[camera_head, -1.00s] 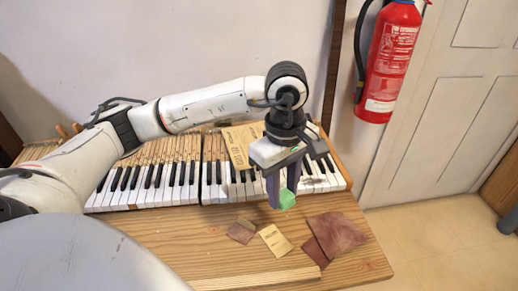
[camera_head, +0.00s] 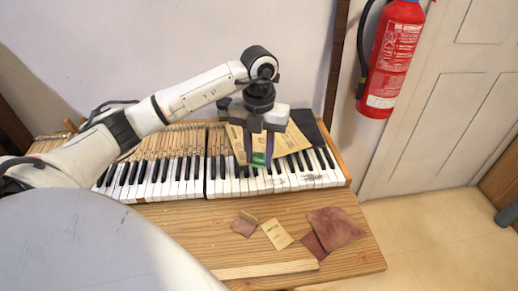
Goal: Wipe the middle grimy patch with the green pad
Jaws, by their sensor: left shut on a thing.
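My left gripper (camera_head: 257,155) is shut on the green pad (camera_head: 259,160), which shows only as a small dark green piece between the fingers. The gripper is over the black keys right of the keyboard's middle, its fingers pointing down. I cannot tell whether the pad touches the keys. The piano keys (camera_head: 170,190) run across the worktop. A greyish smudge (camera_head: 312,179) shows on white keys towards the right end, to the right of the gripper. The gripper hides part of the keys, and I cannot make out the middle grimy patch. My right gripper is not in view.
Tan sandpaper sheets (camera_head: 292,138) lie behind the keys, close around the gripper. Brown-red sheets (camera_head: 336,228) and a small tan sheet (camera_head: 277,234) lie on the wooden worktop (camera_head: 180,225) in front. A fire extinguisher (camera_head: 391,55) hangs at the right.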

